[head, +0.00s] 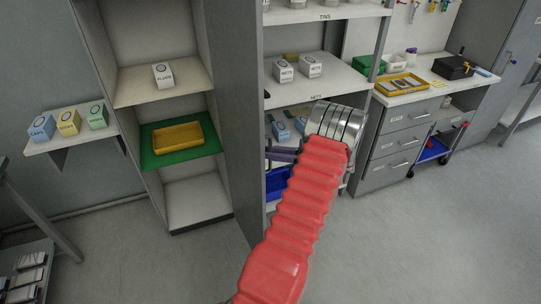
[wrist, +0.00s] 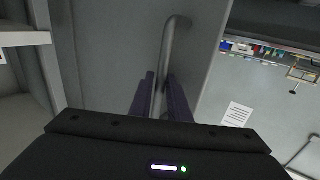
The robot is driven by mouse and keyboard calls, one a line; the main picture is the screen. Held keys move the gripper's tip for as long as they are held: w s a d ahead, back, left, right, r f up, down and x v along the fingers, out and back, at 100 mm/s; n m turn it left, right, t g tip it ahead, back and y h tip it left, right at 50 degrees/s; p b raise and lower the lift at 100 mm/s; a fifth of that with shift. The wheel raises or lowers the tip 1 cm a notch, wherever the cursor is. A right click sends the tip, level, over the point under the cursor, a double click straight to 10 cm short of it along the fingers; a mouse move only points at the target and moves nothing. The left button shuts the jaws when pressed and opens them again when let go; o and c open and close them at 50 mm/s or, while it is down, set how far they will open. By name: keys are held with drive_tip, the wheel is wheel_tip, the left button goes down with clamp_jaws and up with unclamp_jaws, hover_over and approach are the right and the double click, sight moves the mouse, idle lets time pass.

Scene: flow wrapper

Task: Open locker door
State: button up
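The grey locker (head: 187,200) stands left of centre in the head view with its inside showing. Its grey door (head: 238,110) stands swung out wide on the right side, seen nearly edge-on. The door's bar handle (wrist: 175,40) shows in the wrist view, running down between my two purple fingers. My gripper (head: 270,157) is at the door's outer face, its fingers close on both sides of the handle and seemingly shut on it. The handle is hidden in the head view, and the finger contact is partly hidden in the wrist view.
Inside the locker are a white box (head: 163,75) and a yellow tray (head: 178,137) on a green shelf. A side shelf (head: 70,143) with small boxes is at left. Shelving (head: 318,84) and a drawer bench (head: 400,140) stand right of the door. The floor in front is clear.

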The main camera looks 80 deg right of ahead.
drive_tip(key=shift+o, duration=1.4)
drive_tip(key=shift+f, duration=0.1)
drive_tip(key=s+d, duration=0.1)
drive_tip(key=s, duration=1.3)
drive_tip(key=shift+d, duration=0.15)
